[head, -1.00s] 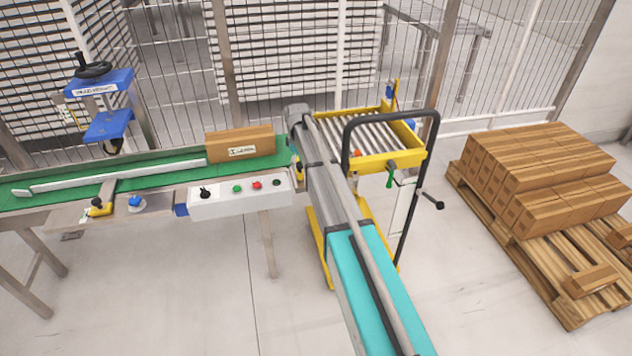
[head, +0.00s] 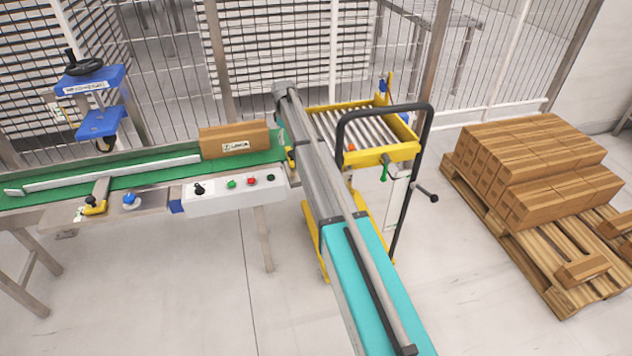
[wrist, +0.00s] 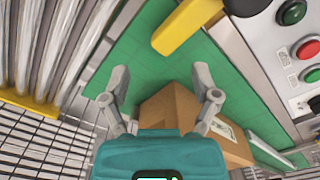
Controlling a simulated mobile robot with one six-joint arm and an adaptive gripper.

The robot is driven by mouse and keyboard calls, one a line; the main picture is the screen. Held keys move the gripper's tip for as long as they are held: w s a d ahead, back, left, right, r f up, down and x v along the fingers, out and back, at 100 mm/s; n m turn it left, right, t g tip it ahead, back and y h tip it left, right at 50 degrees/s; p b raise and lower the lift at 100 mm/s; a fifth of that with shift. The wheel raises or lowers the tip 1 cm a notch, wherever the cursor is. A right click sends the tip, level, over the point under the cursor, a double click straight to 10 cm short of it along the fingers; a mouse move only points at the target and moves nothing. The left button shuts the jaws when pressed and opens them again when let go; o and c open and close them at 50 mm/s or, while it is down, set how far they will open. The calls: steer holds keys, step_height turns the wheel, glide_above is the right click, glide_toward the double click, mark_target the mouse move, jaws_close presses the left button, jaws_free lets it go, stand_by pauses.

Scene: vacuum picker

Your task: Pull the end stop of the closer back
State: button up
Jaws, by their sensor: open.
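The closer (head: 92,92) is a blue machine with a black handwheel, over a green belt (head: 130,183) at the left. A yellow piece (head: 291,158) at the belt's right end looks like the end stop, partly hidden by my arm. In the wrist view a yellow bar (wrist: 187,27), apparently the same piece, lies across the belt beyond my fingertips. A brown carton (head: 235,139) sits on the belt; it also shows under my gripper in the wrist view (wrist: 172,108). My gripper (wrist: 160,80) is open, its fingers apart from the yellow bar. In the head view my arm hides it.
A white control box (head: 235,190) with buttons is on the belt's front side. A yellow-framed roller cart (head: 385,155) with a black handle stands right of the belt end. A pallet of cartons (head: 535,165) is at the right. Wire fencing (head: 280,50) runs behind.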

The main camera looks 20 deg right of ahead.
step_height(320, 180, up, 14)
steer(key=p, duration=1.3)
steer(key=s+m, duration=0.8)
steer(key=s, duration=3.3)
steer(key=shift+s, duration=0.35)
